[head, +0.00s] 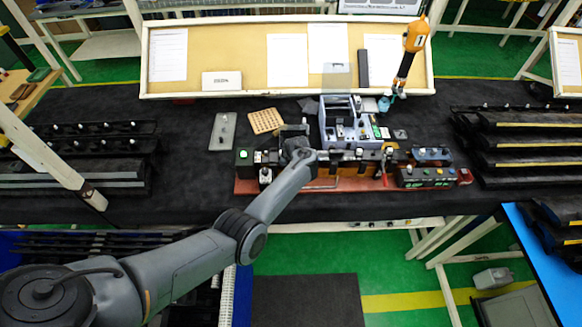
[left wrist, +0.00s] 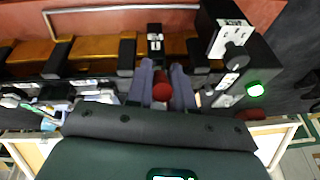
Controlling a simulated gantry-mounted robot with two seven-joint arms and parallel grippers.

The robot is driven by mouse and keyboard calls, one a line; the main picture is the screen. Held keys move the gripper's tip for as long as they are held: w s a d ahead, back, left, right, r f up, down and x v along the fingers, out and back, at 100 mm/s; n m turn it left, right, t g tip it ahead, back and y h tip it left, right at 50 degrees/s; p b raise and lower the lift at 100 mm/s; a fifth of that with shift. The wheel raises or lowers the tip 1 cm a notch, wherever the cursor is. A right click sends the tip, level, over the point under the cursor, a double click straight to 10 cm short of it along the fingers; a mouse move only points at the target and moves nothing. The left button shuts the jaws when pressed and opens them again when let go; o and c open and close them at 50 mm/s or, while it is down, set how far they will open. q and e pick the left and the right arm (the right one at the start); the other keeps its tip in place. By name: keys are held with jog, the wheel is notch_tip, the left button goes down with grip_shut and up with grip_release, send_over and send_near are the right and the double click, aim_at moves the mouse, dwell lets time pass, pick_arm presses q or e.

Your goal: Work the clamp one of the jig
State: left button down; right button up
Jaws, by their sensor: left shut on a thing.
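The jig (head: 322,186) is a long reddish base with black blocks and an orange-brown strip, lying along the front of the bench. It also fills the upper part of the left wrist view (left wrist: 100,22). My left gripper (left wrist: 165,84) is over the jig, its two grey fingers shut on a red-tipped clamp handle (left wrist: 161,91). A black clamp body (left wrist: 155,42) stands just beyond the fingertips. I cannot read which number this clamp has. In the head view my left arm hides the gripped handle. My right gripper is in neither view.
A box with a lit green button (head: 243,155) stands at the jig's left end. A grey-blue machine (head: 350,125) stands behind the jig, and a button box (head: 427,177) at its right. An orange tool (head: 408,55) hangs at right. Black racks flank the bench.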

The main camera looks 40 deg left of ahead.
pick_arm(q)
jog(key=shift+f, duration=0.1)
jog(key=c, duration=1.1)
grip_release()
jog(key=shift+p+v, duration=1.65)
jog(key=shift+v, duration=3.8)
jog(key=shift+f, duration=0.1)
